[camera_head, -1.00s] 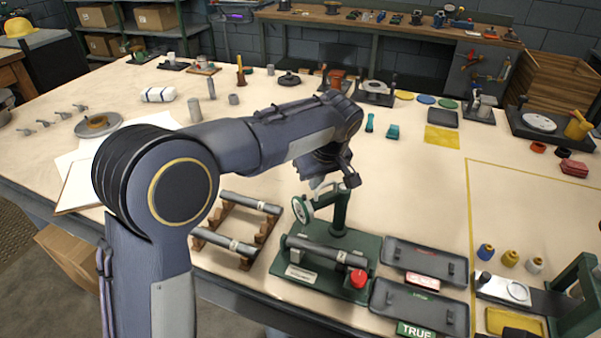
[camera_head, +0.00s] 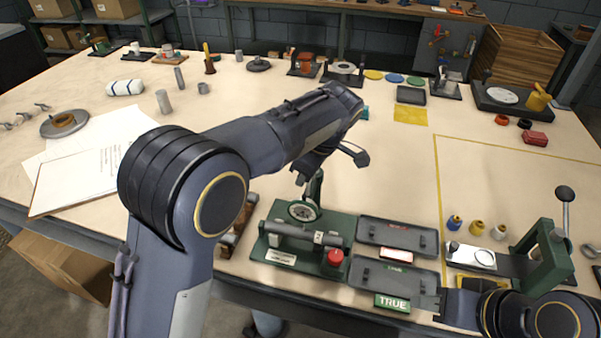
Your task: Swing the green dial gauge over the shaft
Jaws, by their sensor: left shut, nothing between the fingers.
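The green dial gauge (camera_head: 304,211) has a round pale face in a dark rim. It hangs from the green post (camera_head: 315,188) of the green stand (camera_head: 271,243), at the back edge of the grey shaft (camera_head: 293,231), and overlaps it in the picture. I cannot tell whether its tip touches the shaft. The shaft lies level in the stand, with a red knob (camera_head: 335,257) at its right end. My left gripper (camera_head: 303,179) is shut and empty, just above the gauge, partly hidden by my wrist. My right gripper (camera_head: 456,306) is low at the right; its fingers are unclear.
Two dark trays (camera_head: 412,236) (camera_head: 408,280) lie right of the stand, with a green TRUE label (camera_head: 392,302) in front. A rack (camera_head: 237,229) on the left is mostly behind my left arm. A green lever press (camera_head: 548,258) stands at the right.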

